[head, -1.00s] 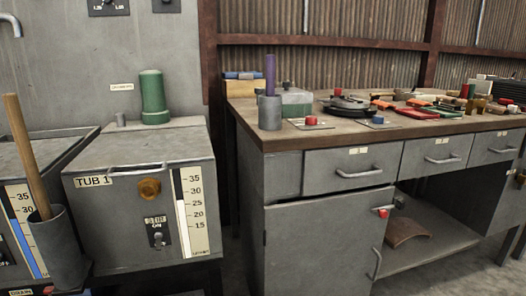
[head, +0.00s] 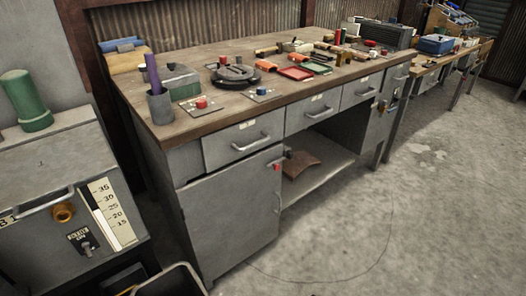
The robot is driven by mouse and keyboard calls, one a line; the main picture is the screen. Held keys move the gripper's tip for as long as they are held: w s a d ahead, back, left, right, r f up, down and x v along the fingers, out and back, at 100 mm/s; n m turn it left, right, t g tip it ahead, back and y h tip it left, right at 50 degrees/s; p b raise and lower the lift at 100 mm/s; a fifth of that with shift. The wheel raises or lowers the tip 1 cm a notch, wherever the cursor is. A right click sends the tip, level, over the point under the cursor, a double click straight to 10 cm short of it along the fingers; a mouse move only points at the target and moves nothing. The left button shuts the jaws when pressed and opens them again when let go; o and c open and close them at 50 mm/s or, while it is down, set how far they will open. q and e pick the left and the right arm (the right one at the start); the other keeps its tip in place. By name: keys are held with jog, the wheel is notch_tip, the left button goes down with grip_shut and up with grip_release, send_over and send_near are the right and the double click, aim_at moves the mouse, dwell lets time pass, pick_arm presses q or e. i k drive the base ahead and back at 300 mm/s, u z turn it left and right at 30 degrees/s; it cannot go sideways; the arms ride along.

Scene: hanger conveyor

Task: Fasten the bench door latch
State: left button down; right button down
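The grey bench door (head: 232,222) hangs below the left drawer of the workbench, at the centre-left of the head view. It looks shut or nearly shut; I cannot tell exactly. A latch with a red knob (head: 277,167) sits at the door's upper right edge, beside the open shelf bay. Whether the latch is engaged is too small to tell. A thin vertical handle (head: 277,204) is on the door's right side below the latch. Neither of my grippers is in view.
The workbench top (head: 180,122) carries a purple rod in a grey cup (head: 160,107), red buttons and several tools. A dark bin (head: 170,282) is at the bottom. The concrete floor (head: 400,220) to the right is clear.

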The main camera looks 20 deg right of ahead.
aim_at(277, 167)
jog(key=z, duration=0.55)
jog(key=k, duration=0.65)
jog(key=z, duration=0.8)
jog(key=i, duration=0.8)
jog(key=u, duration=0.75)
jog(key=i, duration=0.8)
jog(key=u, duration=0.85)
